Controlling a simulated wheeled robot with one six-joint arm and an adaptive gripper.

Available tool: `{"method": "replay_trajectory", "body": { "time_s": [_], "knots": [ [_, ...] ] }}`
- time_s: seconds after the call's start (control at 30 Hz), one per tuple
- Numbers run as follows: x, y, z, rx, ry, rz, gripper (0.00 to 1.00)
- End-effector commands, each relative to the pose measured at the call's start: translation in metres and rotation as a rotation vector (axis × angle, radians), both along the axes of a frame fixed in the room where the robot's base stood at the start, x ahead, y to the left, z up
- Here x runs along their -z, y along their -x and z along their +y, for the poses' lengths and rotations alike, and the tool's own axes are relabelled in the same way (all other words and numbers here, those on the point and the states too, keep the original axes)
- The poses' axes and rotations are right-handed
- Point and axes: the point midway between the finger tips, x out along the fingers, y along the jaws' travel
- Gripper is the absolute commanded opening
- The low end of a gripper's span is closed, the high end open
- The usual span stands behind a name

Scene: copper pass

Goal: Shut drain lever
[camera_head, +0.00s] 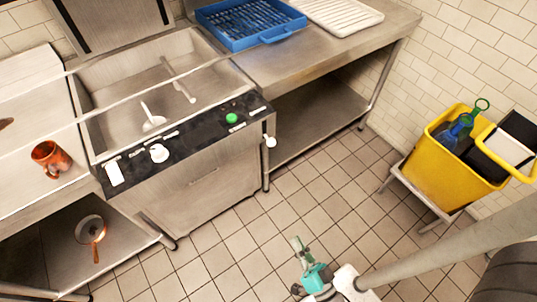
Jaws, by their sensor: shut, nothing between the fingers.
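A steel sink unit (205,185) stands at the left with a dark control panel (195,143) along its front edge. A white lever-like piece (148,112) stands up at a slant inside the basin, and a small white knob (270,142) sticks out at the right end of the panel. I cannot tell which of them is the drain lever, or its position. My gripper (299,245) is at the lower middle, over the floor, shut and empty. It is well apart from the sink and touches nothing visible.
The panel carries a white switch (115,173), a white dial (159,153) and a green button (231,118). A copper mug (51,159) stands on the left counter. A blue rack (250,22) lies on the right counter. A yellow bin (450,160) stands right. The floor between is clear.

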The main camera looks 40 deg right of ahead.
Motion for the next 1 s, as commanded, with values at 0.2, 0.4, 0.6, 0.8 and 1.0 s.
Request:
{"method": "replay_trajectory", "body": {
  "time_s": [0.2, 0.4, 0.6, 0.8, 1.0],
  "knots": [
    [0.025, -0.042, -0.008, 0.034, -0.146, -0.141, 0.00],
    [0.043, -0.079, -0.015, 0.069, -0.272, -0.270, 0.00],
    [0.055, -0.116, -0.020, 0.105, -0.387, -0.400, 0.00],
    [0.063, -0.152, -0.022, 0.143, -0.490, -0.533, 0.00],
    [0.065, -0.181, -0.020, 0.177, -0.568, -0.652, 0.00]
  ]
}}
